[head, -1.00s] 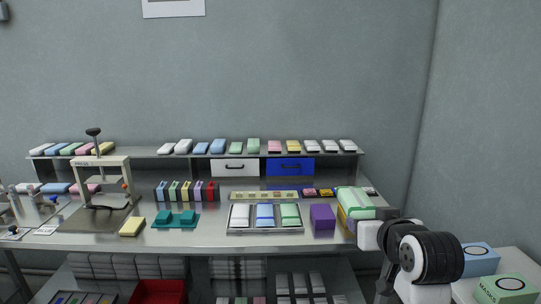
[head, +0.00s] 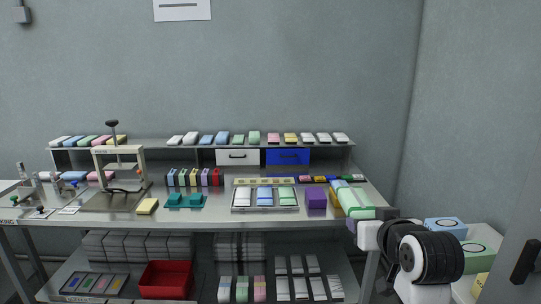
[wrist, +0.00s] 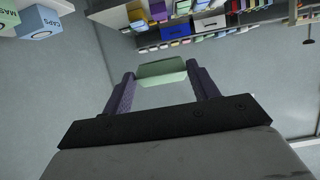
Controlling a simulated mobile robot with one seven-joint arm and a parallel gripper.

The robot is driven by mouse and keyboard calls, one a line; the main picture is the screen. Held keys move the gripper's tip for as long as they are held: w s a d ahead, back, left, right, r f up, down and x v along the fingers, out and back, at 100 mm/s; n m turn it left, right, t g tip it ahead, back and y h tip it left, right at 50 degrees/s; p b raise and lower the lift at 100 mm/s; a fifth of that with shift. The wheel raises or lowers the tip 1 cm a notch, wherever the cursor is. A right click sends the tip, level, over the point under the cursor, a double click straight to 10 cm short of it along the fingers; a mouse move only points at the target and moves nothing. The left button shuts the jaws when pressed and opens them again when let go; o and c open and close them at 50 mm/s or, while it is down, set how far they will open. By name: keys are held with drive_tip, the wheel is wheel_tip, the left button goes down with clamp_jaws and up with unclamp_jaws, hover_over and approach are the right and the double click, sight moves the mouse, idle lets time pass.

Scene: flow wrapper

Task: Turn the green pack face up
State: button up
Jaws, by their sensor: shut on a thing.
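In the wrist view a pale green pack (wrist: 162,72) sits crosswise between the two purple fingertips of my gripper (wrist: 160,80). The gripper is shut on it, and it is held in the air, clear of the shelves behind. I cannot tell which side of the pack is its face; the visible surface looks plain. In the head view my dark and white wrist is at the table's right end, and the fingers are not clearly visible there. Another green pack (head: 286,195) lies in the metal tray (head: 265,209), beside a blue and a white one.
The blue caps box (head: 446,228) stands at right.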

drive_tip(key=w+a+f, duration=0.3)
drive_tip(key=f, duration=0.6)
drive_tip(key=w+a+f+m+h, duration=0.1)
drive_tip(key=w+a+f, duration=0.15)
drive_tip(key=f, duration=0.55)
drive_tip(key=w+a+f, duration=0.3)
drive_tip(key=w+f, duration=0.1)
drive_tip(key=f, duration=0.5)
drive_tip(key=s+a+f, duration=0.3)
drive_tip(key=a+f, duration=0.1)
drive_tip(key=f, duration=0.4)
drive_tip(key=s+a+f, duration=0.3)
drive_tip(key=a+f, duration=0.1)
drive_tip(key=f, duration=0.4)
drive_tip(key=s+a+f, duration=0.4)
drive_tip(key=f, duration=0.4)
drive_tip(key=shift+f+n+y, duration=0.2)
drive_tip(key=shift+n+y, duration=0.1)
drive_tip(key=shift+a, duration=0.2)
